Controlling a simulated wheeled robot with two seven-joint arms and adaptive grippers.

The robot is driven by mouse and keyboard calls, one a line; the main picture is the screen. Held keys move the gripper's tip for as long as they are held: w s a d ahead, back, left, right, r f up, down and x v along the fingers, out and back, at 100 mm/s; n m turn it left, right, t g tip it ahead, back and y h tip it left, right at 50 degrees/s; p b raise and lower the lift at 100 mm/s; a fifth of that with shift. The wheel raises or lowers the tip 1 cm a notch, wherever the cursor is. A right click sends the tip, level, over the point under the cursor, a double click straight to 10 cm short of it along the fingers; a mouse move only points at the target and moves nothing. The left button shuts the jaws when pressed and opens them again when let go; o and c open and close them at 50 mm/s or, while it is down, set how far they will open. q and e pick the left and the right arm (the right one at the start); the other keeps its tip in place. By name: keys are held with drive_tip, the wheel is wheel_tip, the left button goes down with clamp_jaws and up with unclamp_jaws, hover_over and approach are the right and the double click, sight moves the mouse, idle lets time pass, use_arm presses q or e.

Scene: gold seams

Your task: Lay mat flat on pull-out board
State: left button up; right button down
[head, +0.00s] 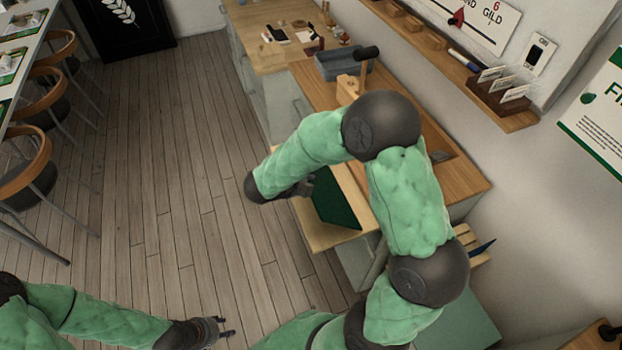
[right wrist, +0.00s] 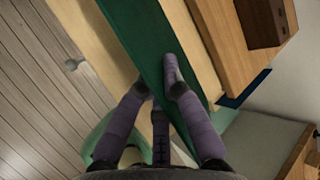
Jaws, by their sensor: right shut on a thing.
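The dark green mat (head: 335,203) is over the pale wooden pull-out board (head: 318,236), partly hidden behind my right arm in the head view. In the right wrist view the mat (right wrist: 150,45) runs as a long green strip across the board (right wrist: 88,38). My right gripper (right wrist: 162,82) is shut on the mat at its near part. In the head view this gripper (head: 303,187) is at the mat's left edge. I cannot tell whether the whole mat touches the board. My left gripper (head: 226,327) is open and empty over the floor at bottom left.
The board sticks out from a wooden counter (head: 455,180) with a cabinet below. A grey tray (head: 340,65) and a wooden block with a dark-handled tool (head: 348,88) stand farther back. A wall shelf (head: 430,52) runs along the right.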

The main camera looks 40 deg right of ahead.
sight(295, 208)
drive_tip(key=a+f+n+h+b, duration=0.1)
drive_tip(key=a+f+h+b, duration=0.2)
drive_tip(key=f+b, duration=0.3)
drive_tip(key=w+a+f+n+h+b, duration=0.1)
drive_tip(key=a+f+h+b, duration=0.2)
drive_tip(key=f+h+b, duration=0.3)
drive_tip(key=shift+a+f+n, duration=0.15)
drive_tip(key=shift+f+n, duration=0.25)
drive_tip(key=shift+f, duration=0.8)
idle(0.5)
drive_tip(key=shift+f, duration=0.1)
drive_tip(key=c, duration=1.3)
unclamp_jaws()
drive_tip(key=shift+w, duration=0.15)
